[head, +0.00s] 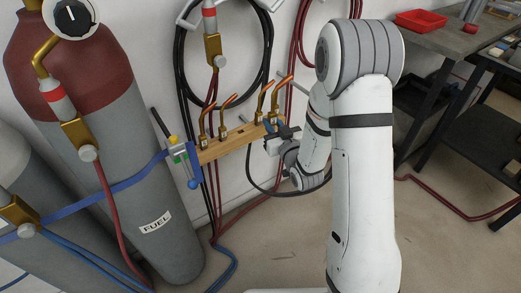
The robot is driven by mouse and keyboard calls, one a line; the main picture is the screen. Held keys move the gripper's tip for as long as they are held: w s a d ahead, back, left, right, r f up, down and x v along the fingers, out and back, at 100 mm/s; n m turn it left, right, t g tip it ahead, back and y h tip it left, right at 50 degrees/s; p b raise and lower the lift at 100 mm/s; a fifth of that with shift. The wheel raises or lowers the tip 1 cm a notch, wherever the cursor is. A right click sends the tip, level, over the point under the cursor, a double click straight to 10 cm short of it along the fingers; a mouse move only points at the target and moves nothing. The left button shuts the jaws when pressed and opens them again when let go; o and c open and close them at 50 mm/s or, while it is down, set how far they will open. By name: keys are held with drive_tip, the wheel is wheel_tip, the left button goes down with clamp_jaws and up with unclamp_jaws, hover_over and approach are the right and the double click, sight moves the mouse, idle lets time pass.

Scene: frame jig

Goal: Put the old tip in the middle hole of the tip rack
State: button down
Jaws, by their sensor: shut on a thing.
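The tip rack (238,145) is a wooden bar fixed by the wall beside the gas cylinder. Copper-coloured bent tips stand in its left part (223,113). More copper tips (275,103) show at its right end, close to my gripper. A dark spot on the bar's top between the two groups looks like a bare hole, but is too small to be sure. My gripper (275,134) is at the rack's right end, its dark jaws shut on what appears to be one of the right-hand tips. The jaws' grip and that tip's lower end are partly hidden, so I cannot tell whether it sits in the rack.
A large grey fuel cylinder (115,160) with a blue strap stands left of the rack. A green and blue tool (182,157) hangs at the rack's left end. Coiled hoses (183,75) hang behind. Dark tables (440,50) stand at right; the floor between is mostly clear.

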drive_tip(key=a+f+n+g+y+b, duration=0.1)
drive_tip(key=a+f+n+y+b, duration=0.15)
drive_tip(key=a+b, duration=0.2)
drive_tip(key=y+b, duration=0.1)
drive_tip(key=b, duration=0.1)
hover_over(238, 137)
drive_tip(key=w+d, duration=0.1)
drive_tip(key=w, duration=0.2)
drive_tip(key=shift+s+f+g, duration=0.2)
drive_tip(key=shift+f+g, duration=0.1)
drive_tip(key=shift+f, duration=0.3)
drive_tip(key=shift+d+r+p, duration=0.1)
drive_tip(key=shift+p, duration=0.25)
